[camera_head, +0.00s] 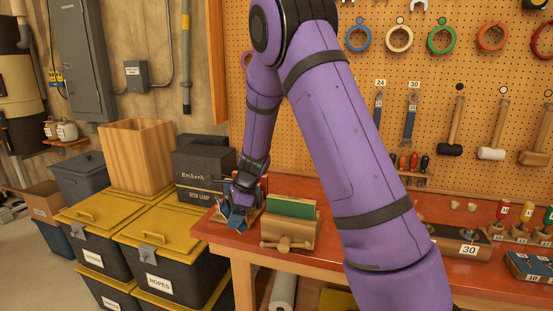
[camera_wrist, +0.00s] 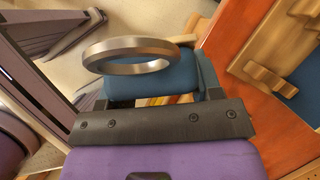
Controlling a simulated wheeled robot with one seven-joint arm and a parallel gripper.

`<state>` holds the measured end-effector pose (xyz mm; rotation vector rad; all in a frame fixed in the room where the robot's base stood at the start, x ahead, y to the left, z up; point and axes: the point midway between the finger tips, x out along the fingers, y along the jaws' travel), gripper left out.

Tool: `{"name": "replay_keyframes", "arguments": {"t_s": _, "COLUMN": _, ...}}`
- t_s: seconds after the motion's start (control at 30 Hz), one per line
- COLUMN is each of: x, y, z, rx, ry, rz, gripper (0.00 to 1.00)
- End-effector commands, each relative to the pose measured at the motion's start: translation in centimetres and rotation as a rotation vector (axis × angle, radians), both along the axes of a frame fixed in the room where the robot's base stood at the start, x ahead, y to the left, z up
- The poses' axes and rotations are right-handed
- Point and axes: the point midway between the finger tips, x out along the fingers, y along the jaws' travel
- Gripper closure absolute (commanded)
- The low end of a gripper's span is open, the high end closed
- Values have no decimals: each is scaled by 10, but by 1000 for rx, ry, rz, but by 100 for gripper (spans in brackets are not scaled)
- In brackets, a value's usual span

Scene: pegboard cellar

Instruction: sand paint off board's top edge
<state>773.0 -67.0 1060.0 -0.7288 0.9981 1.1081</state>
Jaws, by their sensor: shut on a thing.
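A board with a green face (camera_head: 292,207) stands upright in a wooden vise (camera_head: 288,232) at the front left of the red-topped bench. My gripper (camera_head: 240,208) is left of the vise, by the bench's left end and apart from the board. It is shut on a blue block (camera_wrist: 150,84), partly hidden by the jaws; the blue block also shows below my gripper in the head view (camera_head: 236,221). A grey metal ring (camera_wrist: 130,57) shows over the block in the wrist view; I cannot tell what it belongs to. Paint on the board's top edge is too small to make out.
Yellow-lidded bins (camera_head: 163,242) stand left of the bench, with a black desk lamp box (camera_head: 203,165) behind. A block marked 30 (camera_head: 458,243) and small bottles (camera_head: 500,212) sit on the bench's right. Tools hang on the pegboard (camera_head: 430,60). My arm hides the middle of the bench.

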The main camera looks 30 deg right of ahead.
Motion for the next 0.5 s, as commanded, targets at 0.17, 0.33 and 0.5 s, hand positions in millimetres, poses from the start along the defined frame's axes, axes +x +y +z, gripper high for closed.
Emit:
{"name": "replay_keyframes", "arguments": {"t_s": 0.17, "x": -8, "y": -16, "z": 16, "rx": -194, "ry": 31, "rz": 276, "gripper": 84}}
{"name": "replay_keyframes", "arguments": {"t_s": 0.33, "x": -13, "y": -36, "z": 29, "rx": -361, "ry": 21, "rz": 493, "gripper": 84}}
{"name": "replay_keyframes", "arguments": {"t_s": 0.5, "x": -15, "y": -52, "z": 40, "rx": -480, "ry": -11, "rz": 643, "gripper": 84}}
